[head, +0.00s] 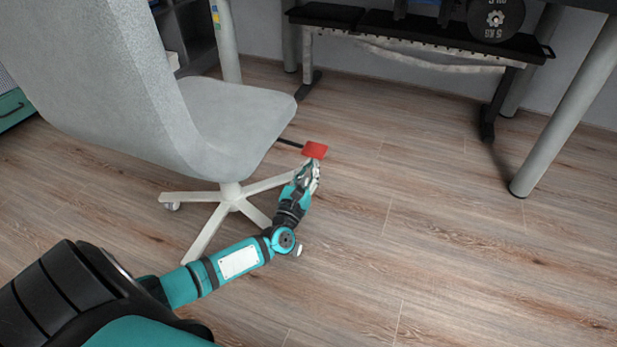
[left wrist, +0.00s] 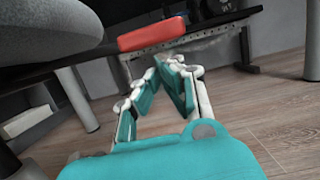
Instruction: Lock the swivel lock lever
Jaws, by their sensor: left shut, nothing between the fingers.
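The swivel lock lever ends in a red paddle (head: 315,150) on a thin dark rod that comes out from under the grey chair seat (head: 235,115). My left gripper (head: 314,164) is shut and empty, just below the red paddle in the head view. In the left wrist view the red paddle (left wrist: 152,34) shows beyond and above the fingertips of my left gripper (left wrist: 160,62). I cannot tell whether the fingertips touch it. The rod's joint under the seat is hidden. My right gripper is not in view.
The chair's white star base (head: 231,197) stands below the seat, close to my left forearm. A desk leg (head: 570,110) stands at the right. A dark bench (head: 440,35) with a weight plate (head: 495,18) is at the back. The wooden floor at the right is clear.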

